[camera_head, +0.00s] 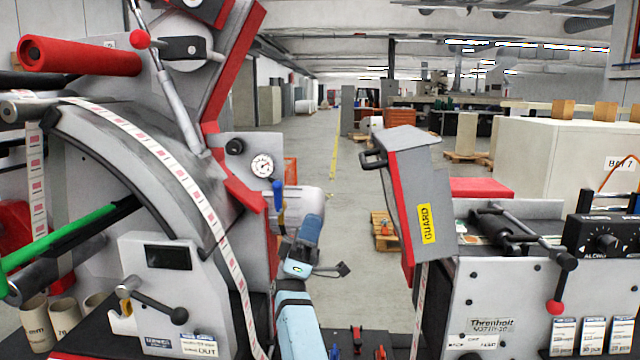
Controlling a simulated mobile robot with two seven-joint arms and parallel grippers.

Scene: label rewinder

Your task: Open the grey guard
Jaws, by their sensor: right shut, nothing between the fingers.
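The grey guard (408,165) stands right of the middle, at the left end of the right-hand machine body. It has a red edge, a yellow GUARD label and a black handle (373,158) on its upper left. It leans a little, and its lower end meets the machine. My right gripper (346,269), dark and small at the end of my light blue arm, is shut and empty. It is left of the guard and below the handle, apart from both. My left gripper is not in view.
The left machine with its curved grey cover (135,150), a gauge (262,166) and a red roller (80,56) stands close to my arm. A label strip (421,300) hangs below the guard. A black lever with a red knob (556,307) is at right. The gap between the machines is open.

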